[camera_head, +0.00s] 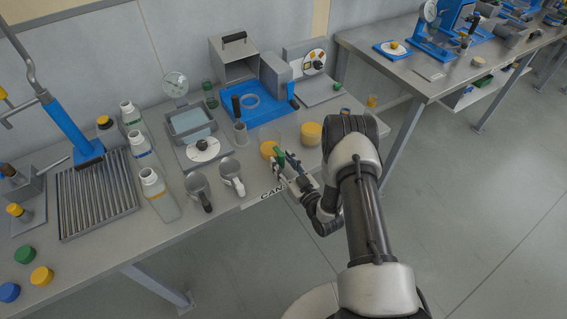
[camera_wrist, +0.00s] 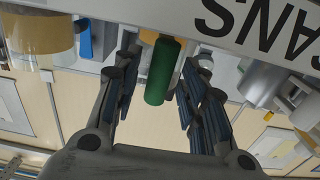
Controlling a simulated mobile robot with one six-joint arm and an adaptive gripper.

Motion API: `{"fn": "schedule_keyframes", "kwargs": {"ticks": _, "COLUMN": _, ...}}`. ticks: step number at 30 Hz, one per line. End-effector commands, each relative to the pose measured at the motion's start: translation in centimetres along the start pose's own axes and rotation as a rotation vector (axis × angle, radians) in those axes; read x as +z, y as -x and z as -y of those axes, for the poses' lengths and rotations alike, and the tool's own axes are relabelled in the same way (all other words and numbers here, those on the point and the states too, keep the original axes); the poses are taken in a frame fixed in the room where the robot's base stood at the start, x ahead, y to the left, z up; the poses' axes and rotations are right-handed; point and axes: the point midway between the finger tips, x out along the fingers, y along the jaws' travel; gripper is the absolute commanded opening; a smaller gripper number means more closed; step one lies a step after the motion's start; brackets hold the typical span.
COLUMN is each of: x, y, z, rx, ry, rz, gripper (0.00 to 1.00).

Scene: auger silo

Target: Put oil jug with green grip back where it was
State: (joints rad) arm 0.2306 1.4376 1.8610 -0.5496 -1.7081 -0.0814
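The oil jug (camera_head: 268,149) shows as a yellow round top near the front edge of the bench, beside the "CANS" label. Its green grip (camera_head: 280,159) points toward my gripper (camera_head: 285,166). In the wrist view the green grip (camera_wrist: 163,75) lies between the two fingers of my gripper (camera_wrist: 163,62), with gaps on both sides. The fingers are apart and do not appear to touch the grip. Most of the jug body is hidden behind the grip and the label strip in the wrist view.
Two grey jugs, one with a dark grip (camera_head: 198,187) and one with a pale grip (camera_head: 231,172), stand left of the oil jug. A yellow container (camera_head: 311,133) is close on its right. The "CANS" strip (camera_head: 269,193) runs along the bench front. White bottles (camera_head: 157,190) stand farther left.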

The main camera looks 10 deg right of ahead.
Motion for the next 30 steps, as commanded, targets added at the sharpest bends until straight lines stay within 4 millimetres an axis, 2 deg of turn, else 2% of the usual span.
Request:
{"fn": "schedule_keyframes", "kwargs": {"ticks": 10, "x": -0.5, "y": 0.3, "z": 0.0, "rx": 0.001, "ry": -0.001, "rz": 0.002, "gripper": 0.39}}
{"fn": "schedule_keyframes", "kwargs": {"ticks": 24, "x": -0.4, "y": 9.7, "z": -0.2, "rx": 0.005, "ry": -0.003, "rz": 0.002, "gripper": 0.39}}
{"fn": "schedule_keyframes", "kwargs": {"ticks": 30, "x": -0.4, "y": 11.7, "z": -0.1, "rx": 0.001, "ry": 0.001, "rz": 0.003, "gripper": 0.39}}
